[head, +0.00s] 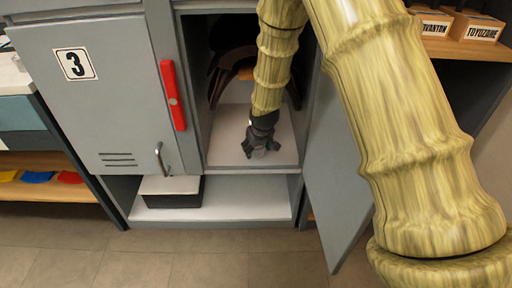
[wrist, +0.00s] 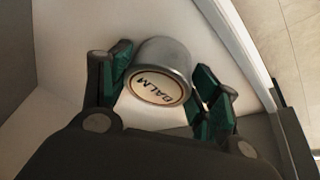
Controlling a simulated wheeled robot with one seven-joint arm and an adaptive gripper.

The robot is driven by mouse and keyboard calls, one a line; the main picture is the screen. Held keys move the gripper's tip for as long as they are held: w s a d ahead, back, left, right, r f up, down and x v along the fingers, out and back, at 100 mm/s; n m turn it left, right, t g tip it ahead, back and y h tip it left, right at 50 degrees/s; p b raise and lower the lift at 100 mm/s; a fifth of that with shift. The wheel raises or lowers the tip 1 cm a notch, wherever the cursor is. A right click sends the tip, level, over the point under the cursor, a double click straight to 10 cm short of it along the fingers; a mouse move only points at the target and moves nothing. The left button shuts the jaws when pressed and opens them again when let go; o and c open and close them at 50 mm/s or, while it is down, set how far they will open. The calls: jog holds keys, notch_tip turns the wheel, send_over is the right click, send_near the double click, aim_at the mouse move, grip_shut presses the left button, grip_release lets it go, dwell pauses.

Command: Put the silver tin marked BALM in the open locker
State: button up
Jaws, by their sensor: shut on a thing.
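The silver tin (wrist: 158,75), its cream lid marked BALM, sits between the two green-padded fingers of my gripper (wrist: 167,92) in the wrist view. My gripper is shut on it. In the head view my gripper (head: 260,150) is inside the open locker (head: 226,152), low over its white floor, and the tin shows only as a small grey bit under the fingers. I cannot tell whether the tin touches the floor. The locker's door (head: 335,165) stands swung open to the right.
A dark saddle-like thing (head: 232,65) is at the locker's back. Labelled boxes (head: 472,26) are at upper right.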

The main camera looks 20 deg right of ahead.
jog(key=shift+w+d+f, duration=0.1)
jog(key=shift+w, duration=0.75)
jog(key=shift+s+f+b, duration=0.15)
jog(key=shift+f+b, duration=0.05)
jog(key=shift+b, duration=0.25)
jog(key=shift+f, duration=0.1)
jog(key=o, duration=1.2)
jog(key=shift+o, duration=0.2)
jog(key=shift+p+v, duration=0.7)
jog(key=shift+v, duration=0.3)
jog(key=s+p, duration=0.1)
jog(key=s, duration=0.3)
jog(key=s+p, duration=0.1)
jog(key=s, duration=0.3)
jog(key=s+p, duration=0.1)
jog(key=s, duration=0.2)
jog(key=shift+s+a+f, duration=0.25)
jog(key=shift+s+a, duration=0.15)
